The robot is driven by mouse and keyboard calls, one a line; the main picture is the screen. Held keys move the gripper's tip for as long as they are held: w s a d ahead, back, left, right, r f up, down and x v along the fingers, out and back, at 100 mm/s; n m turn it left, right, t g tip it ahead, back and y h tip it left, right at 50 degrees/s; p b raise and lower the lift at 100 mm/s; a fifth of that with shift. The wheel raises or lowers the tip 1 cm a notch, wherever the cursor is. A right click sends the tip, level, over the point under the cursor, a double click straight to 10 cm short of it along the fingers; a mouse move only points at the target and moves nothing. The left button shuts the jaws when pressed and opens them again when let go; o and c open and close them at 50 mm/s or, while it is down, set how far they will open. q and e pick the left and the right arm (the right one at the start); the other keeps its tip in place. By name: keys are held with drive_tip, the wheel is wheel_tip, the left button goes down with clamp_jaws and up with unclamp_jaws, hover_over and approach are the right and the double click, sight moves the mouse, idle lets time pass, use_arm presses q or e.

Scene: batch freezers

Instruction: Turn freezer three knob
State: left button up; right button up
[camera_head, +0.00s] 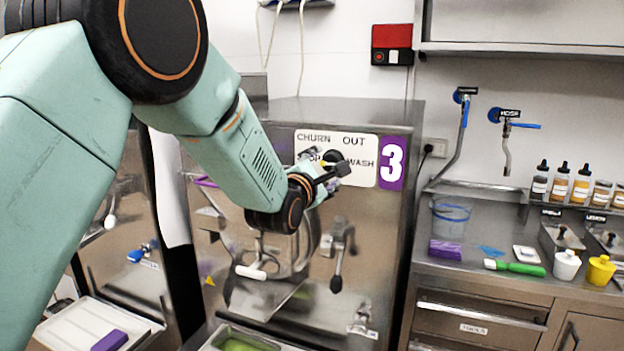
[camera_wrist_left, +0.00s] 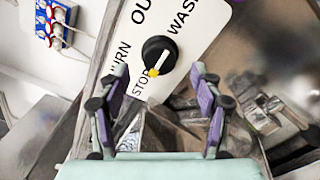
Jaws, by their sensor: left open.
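The freezer three knob (camera_wrist_left: 160,56) is black and round, with a white pointer bar and a yellow end towards the STOP label. It sits on a white label plate (camera_head: 358,144) reading CHURN, OUT, STOP and WASH, beside a purple "3". In the head view the knob (camera_head: 332,157) is partly hidden by my left gripper (camera_head: 330,171). My left gripper (camera_wrist_left: 161,75) is open and empty in front of the panel. In the left wrist view the knob shows beyond and between its purple-padded fingertips; contact cannot be told. My right gripper is not in view.
Below the plate, the freezer front has a black-ended lever (camera_head: 337,262) and a spout door with a white handle (camera_head: 251,272). A steel counter (camera_head: 440,266) with bottles and cups stands at right. Another freezer stands at left. A red box (camera_head: 391,38) hangs on the wall.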

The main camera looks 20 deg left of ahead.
use_arm(q)
drive_tip(key=s, duration=0.7)
drive_tip(key=shift+s+a, duration=0.15)
drive_tip(key=shift+s, duration=0.25)
drive_tip(key=shift+r, duration=0.1)
drive_tip(key=shift+w, duration=0.1)
